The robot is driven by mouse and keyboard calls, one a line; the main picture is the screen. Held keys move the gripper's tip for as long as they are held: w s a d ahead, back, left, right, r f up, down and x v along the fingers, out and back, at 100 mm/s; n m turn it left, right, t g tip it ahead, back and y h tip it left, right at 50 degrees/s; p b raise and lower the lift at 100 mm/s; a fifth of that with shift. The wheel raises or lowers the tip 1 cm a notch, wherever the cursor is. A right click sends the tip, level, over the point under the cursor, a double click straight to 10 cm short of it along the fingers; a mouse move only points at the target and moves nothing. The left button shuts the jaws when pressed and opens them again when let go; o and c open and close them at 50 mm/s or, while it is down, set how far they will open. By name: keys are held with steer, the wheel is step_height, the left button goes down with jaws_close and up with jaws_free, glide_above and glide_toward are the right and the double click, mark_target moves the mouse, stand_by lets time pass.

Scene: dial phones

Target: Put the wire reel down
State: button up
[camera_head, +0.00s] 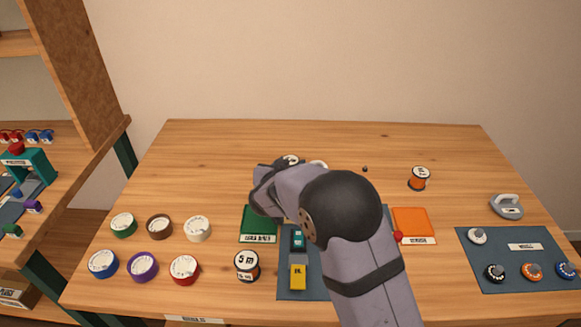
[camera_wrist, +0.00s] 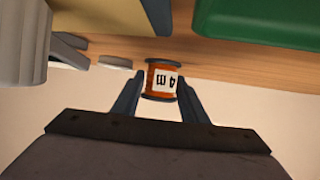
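My gripper (camera_wrist: 161,76) has its two fingers on either side of an orange wire reel (camera_wrist: 160,88) with dark flanges and a white "4 m" label, upside down in the wrist view. The fingers appear shut on it. In the head view my wrist and arm hide most of the gripper; a pale, dark-edged round top (camera_head: 290,160) just behind it may be this reel. A second orange reel (camera_head: 418,180) stands at the back right of the table. A "5 m" reel (camera_head: 246,265) stands at front centre.
Several coloured tape rolls (camera_head: 143,267) stand at the front left. A green labelled pad (camera_head: 257,228) and an orange labelled pad (camera_head: 414,223) flank my arm. A blue mat (camera_head: 510,250) with several dials lies right, near a grey handled tool (camera_head: 506,207). The back left table is clear.

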steer(key=shift+c, duration=0.4)
step_height(320, 180, up, 10)
steer(key=p, duration=0.2)
steer(key=shift+p, duration=0.4)
steer(key=s+a+f+n+y+p, duration=0.1)
steer(key=s+a, duration=0.2)
steer(key=a, duration=0.5)
steer(key=s+a+f+n+y, duration=0.2)
steer(key=s+a, duration=0.2)
steer(key=a, duration=0.5)
steer(key=s+a+f+n+y+p, duration=0.1)
steer(key=s+a+f+y, duration=0.1)
steer(key=a, duration=0.6)
steer(key=shift+s+a+p, duration=0.3)
steer(key=shift+s+p, duration=0.05)
steer(key=shift+s, duration=0.35)
steer(key=shift+n+y, duration=0.3)
steer(key=shift+n, duration=0.1)
steer(key=a, duration=0.2)
steer(key=s+a+r, duration=0.1)
steer(key=a, duration=0.3)
steer(key=shift+s+r, duration=0.15)
steer(key=shift+s, duration=0.05)
step_height(320, 180, up, 4)
glide_above(173, 195)
steer(key=shift+f+b, duration=0.55)
steer(key=shift+f, duration=4.45)
